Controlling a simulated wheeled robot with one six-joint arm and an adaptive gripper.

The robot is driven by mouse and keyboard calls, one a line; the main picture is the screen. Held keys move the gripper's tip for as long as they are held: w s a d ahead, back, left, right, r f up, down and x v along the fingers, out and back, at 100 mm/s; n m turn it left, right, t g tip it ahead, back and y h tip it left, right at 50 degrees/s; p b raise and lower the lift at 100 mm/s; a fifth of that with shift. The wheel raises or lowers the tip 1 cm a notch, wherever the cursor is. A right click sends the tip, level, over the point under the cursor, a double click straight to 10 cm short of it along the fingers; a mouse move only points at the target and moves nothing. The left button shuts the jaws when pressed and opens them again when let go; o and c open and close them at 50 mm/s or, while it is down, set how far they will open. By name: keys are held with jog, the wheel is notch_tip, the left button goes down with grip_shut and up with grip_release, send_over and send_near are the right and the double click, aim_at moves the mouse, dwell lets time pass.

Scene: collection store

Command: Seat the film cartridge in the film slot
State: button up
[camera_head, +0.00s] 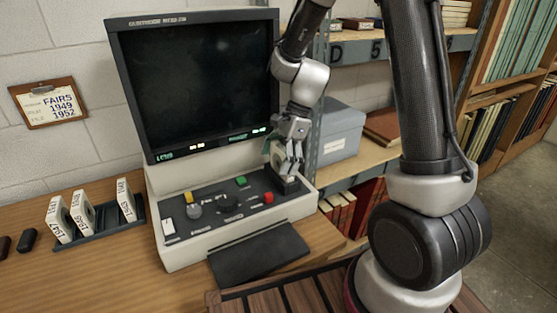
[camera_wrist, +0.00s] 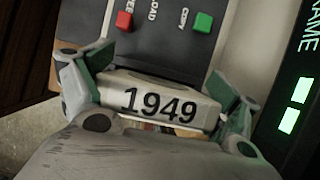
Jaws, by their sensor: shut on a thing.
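My gripper (camera_head: 288,170) is over the right end of the reader's control panel, pointing down. In the wrist view its two fingers are shut on the sides of a pale film cartridge (camera_wrist: 160,106) labelled 1949. A dark block (camera_head: 290,186) on the panel sits directly beneath the fingers and looks like the film slot. Its opening is hidden, so I cannot tell whether the cartridge is in it or above it. The microfilm reader (camera_head: 190,90) has a dark screen above the panel.
The panel has a red button (camera_head: 268,197), a green button (camera_head: 240,181) and knobs. A dark rack (camera_head: 98,235) at the left holds several white cartridges. A clipboard (camera_head: 48,103) reads FAIRS 1949 1952. A grey box (camera_head: 340,135) stands on the shelf to the right.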

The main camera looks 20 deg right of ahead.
jog(key=shift+f, duration=0.6)
jog(key=o, duration=1.1)
jog(key=shift+v, duration=5.55)
